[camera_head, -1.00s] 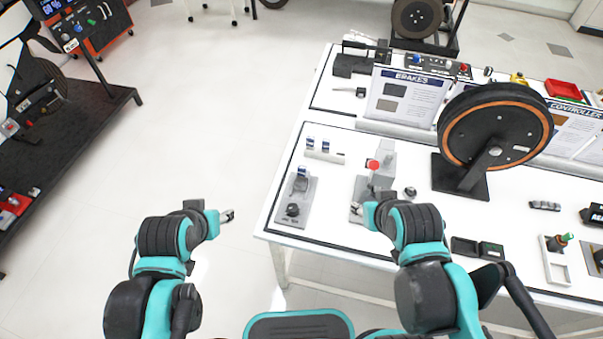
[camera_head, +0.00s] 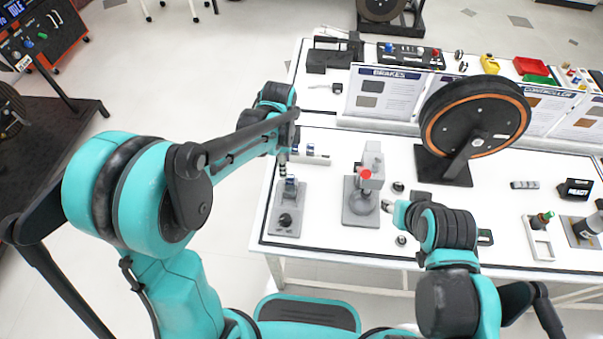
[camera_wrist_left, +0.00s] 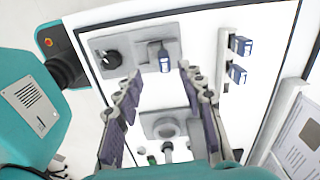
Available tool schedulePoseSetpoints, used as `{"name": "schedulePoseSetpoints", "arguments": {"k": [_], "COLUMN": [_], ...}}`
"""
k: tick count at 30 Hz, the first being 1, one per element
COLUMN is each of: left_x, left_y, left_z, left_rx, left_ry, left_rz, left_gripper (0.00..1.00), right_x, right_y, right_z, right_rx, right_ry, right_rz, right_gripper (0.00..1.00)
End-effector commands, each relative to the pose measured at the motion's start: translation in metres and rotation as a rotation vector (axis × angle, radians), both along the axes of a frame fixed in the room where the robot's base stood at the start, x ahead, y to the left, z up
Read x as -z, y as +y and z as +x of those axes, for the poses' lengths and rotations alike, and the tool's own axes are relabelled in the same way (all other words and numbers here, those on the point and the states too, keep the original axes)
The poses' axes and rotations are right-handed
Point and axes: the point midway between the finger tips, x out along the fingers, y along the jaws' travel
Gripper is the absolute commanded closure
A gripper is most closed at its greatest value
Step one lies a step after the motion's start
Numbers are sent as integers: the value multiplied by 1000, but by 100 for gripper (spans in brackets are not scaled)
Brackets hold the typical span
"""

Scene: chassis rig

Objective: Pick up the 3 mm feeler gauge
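Small blue-labelled gauges stand in a white rack (camera_head: 318,158) on the table, and in the left wrist view two show, an upper gauge (camera_wrist_left: 241,45) and a lower one (camera_wrist_left: 237,74). Another blue-labelled piece (camera_wrist_left: 164,60) sits on a grey plate (camera_wrist_left: 190,52) with a black knob. The labels are too small to read, so I cannot tell which is 3 mm. My left gripper (camera_head: 283,163) is above the plate and beside the rack; its fingers (camera_wrist_left: 160,78) are spread and empty. My right gripper (camera_head: 388,206) is beside the grey red-topped fixture; its opening is unclear.
The grey fixture with a red knob (camera_head: 365,174) stands right of the plate. A large black wheel (camera_head: 474,118) on a stand and the brakes board (camera_head: 385,95) stand behind. Small knobs lie near my right gripper. The table's left edge is close to the plate.

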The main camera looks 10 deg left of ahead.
Motion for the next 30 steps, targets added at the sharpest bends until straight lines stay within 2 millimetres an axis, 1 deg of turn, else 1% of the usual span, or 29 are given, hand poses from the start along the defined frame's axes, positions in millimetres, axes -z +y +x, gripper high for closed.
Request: {"name": "schedulePoseSetpoints", "arguments": {"k": [4,9,14,18,21,23,28,29,30], "left_x": [13,33,48,71,83,86,84,84,84], "left_y": [-3,-3,-5,-8,-8,-8,-7,-7,-7], "left_z": [4,4,5,7,7,7,7,7,7], "left_rx": [51,52,51,51,50,50,49,49,49], "left_ry": [19,19,19,18,18,18,18,18,18], "left_rz": [3,3,3,3,3,3,3,3,3], "left_gripper": [60,60,60,60,60,60,60,63,74], "right_x": [2,11,19,32,37,38,36,36,36], "right_y": [0,0,0,0,0,0,0,0,0], "right_z": [0,0,0,0,0,0,0,0,0], "right_rx": [0,0,0,0,0,0,0,0,0], "right_ry": [0,0,0,0,0,0,0,0,0], "right_rz": [0,0,0,0,0,0,0,0,0], "right_gripper": [60,60,60,60,60,60,60,60,60]}}
